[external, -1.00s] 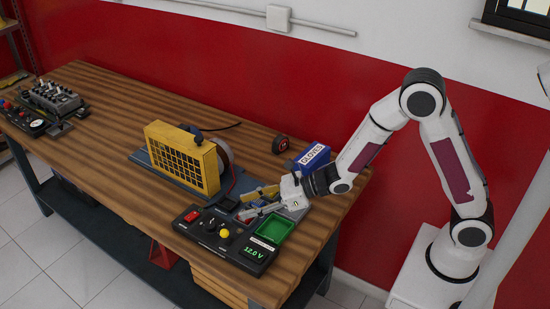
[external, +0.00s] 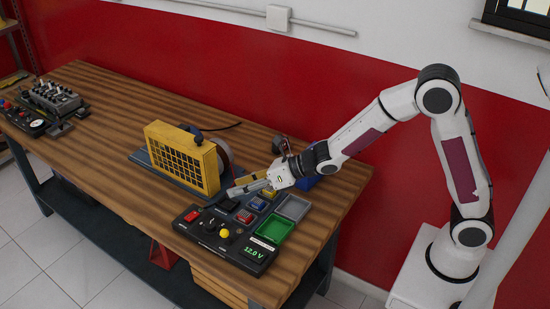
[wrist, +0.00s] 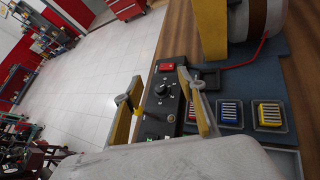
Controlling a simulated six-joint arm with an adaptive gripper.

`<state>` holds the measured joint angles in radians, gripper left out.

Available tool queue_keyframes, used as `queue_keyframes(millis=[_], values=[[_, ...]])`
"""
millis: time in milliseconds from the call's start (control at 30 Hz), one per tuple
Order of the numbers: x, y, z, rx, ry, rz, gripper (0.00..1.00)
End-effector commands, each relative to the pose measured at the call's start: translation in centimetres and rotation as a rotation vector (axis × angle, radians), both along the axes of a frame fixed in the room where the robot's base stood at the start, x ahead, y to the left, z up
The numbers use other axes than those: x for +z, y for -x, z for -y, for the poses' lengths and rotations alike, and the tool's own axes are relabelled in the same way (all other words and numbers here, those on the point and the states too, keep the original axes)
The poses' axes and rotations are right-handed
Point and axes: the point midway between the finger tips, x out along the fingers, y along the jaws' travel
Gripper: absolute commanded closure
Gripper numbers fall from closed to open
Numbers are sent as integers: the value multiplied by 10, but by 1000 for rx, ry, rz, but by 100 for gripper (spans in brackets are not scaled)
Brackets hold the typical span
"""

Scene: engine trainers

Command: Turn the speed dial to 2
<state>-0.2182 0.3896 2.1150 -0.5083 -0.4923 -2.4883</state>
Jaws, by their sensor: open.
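The black speed dial (external: 210,225) sits on the dark control panel (external: 238,258) at the bench's front edge, between a red switch (external: 193,215) and a yellow button (external: 224,233). In the wrist view the dial (wrist: 161,89) shows small white marks around it, and its setting is too small to read. My gripper (external: 234,191) is open and empty, above the bench behind the panel. In the wrist view my gripper (wrist: 155,84) has its yellow fingers spread, with the dial seen between them, farther off. The fingers do not appear to touch it.
A yellow-grilled machine (external: 182,158) stands left of my gripper. Small trays with red, blue and yellow pieces (wrist: 269,114) lie behind the panel, beside a green tray (external: 275,230) and a grey tray (external: 293,207). The panel display (external: 254,252) reads 12.0 V.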

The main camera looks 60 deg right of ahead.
Motion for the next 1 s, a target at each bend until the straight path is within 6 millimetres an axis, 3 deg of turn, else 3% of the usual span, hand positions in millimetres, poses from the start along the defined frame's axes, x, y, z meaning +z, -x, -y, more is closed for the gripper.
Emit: queue_keyframes(millis=[500, 1000], values=[[-7, -47, 12, -464, -398, -330, 60], [-10, -65, 7, -945, -819, -610, 60]])
